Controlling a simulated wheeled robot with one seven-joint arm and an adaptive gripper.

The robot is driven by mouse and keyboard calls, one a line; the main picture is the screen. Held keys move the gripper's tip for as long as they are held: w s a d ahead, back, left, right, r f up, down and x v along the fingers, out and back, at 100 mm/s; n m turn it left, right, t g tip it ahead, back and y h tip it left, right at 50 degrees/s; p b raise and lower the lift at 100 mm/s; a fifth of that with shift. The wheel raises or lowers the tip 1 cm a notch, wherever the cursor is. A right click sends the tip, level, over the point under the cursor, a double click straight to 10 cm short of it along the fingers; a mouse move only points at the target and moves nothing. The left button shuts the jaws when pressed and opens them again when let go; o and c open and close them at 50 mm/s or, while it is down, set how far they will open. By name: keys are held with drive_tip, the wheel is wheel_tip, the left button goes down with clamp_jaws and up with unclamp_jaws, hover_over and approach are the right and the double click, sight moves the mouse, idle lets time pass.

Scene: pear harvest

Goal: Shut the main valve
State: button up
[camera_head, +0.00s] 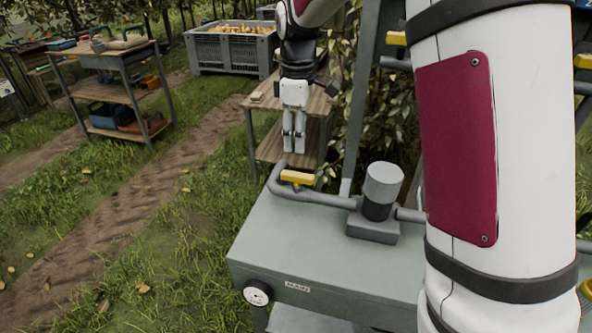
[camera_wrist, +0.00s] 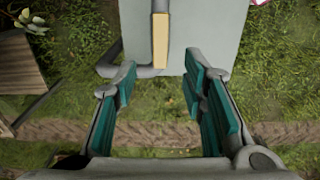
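The main valve's yellow handle (camera_head: 297,177) sits on a grey pipe (camera_head: 325,197) above a grey-green cabinet. The cabinet's front has a label reading MAIN (camera_head: 297,287). The handle appears to lie lengthwise along the pipe. In the wrist view the handle (camera_wrist: 160,40) points up and down the picture, over the pipe. My gripper (camera_head: 293,150) hangs pointing down, above and just behind the handle in the head view, apart from it. In the wrist view my gripper (camera_wrist: 160,68) has its teal-padded fingers spread, with nothing between them. The handle shows ahead of the gap.
A grey cylinder (camera_head: 381,190) stands on the pipe right of the handle. A round gauge (camera_head: 257,293) is on the cabinet front (camera_head: 330,270). More yellow handles (camera_head: 396,38) are at the right. A wooden shelf (camera_head: 262,104) stands behind my gripper. Grass lies open at left.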

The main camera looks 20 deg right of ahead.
sight(297, 174)
wheel_tip(297, 174, down, 10)
drive_tip(key=shift+f+b, duration=0.1)
drive_tip(key=shift+b, duration=0.45)
clamp_jaws()
